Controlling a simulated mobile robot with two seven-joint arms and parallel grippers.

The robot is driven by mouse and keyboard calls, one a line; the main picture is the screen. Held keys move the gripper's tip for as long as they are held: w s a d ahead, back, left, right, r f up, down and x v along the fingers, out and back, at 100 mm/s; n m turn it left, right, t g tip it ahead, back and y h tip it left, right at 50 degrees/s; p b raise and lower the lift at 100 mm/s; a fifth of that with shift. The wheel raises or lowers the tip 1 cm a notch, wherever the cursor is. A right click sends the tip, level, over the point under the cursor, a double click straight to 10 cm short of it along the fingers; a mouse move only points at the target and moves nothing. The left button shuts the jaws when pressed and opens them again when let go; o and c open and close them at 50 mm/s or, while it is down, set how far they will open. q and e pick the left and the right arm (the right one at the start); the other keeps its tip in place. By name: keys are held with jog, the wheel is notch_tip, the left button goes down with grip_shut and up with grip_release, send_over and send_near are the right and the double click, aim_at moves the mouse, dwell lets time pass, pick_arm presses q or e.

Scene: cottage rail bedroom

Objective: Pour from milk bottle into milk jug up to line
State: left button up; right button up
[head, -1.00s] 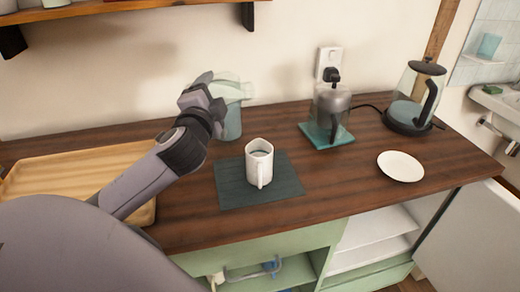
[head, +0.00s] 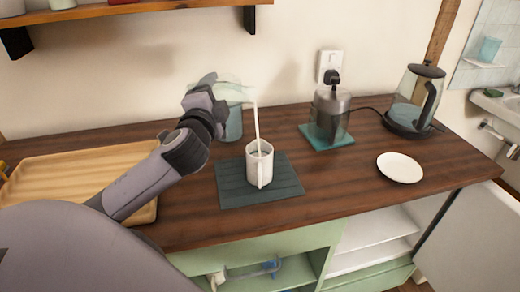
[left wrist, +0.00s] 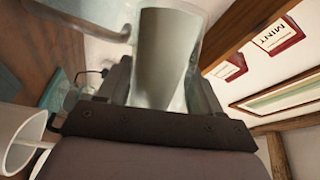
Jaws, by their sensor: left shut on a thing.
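The milk bottle (head: 234,91) is clear glass, tilted almost on its side above the counter, with its mouth to the right. My left gripper (head: 208,87) is shut on it. In the left wrist view the bottle (left wrist: 165,60) sits between the fingers with pale milk inside. A thin white stream runs from its mouth down into the milk jug (head: 260,168). The jug is white and stands upright on a dark mat (head: 232,189), its handle toward me. In the left wrist view it shows at the lower left (left wrist: 22,138). The fill line cannot be made out. My right gripper is out of view.
A bluish glass container (head: 233,125) stands behind the mat, under the bottle. A coffee press (head: 330,112) on a teal mat, a white plate (head: 399,167) and a kettle (head: 415,100) stand to the right. A wooden tray (head: 60,172) lies left.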

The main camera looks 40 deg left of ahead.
pick_arm(q)
jog(key=shift+d+r+m, duration=0.1)
jog(key=shift+m, duration=0.3)
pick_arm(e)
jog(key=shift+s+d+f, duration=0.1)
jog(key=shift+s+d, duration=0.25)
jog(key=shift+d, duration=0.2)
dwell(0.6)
pick_arm(q)
jog(key=shift+d, duration=0.1)
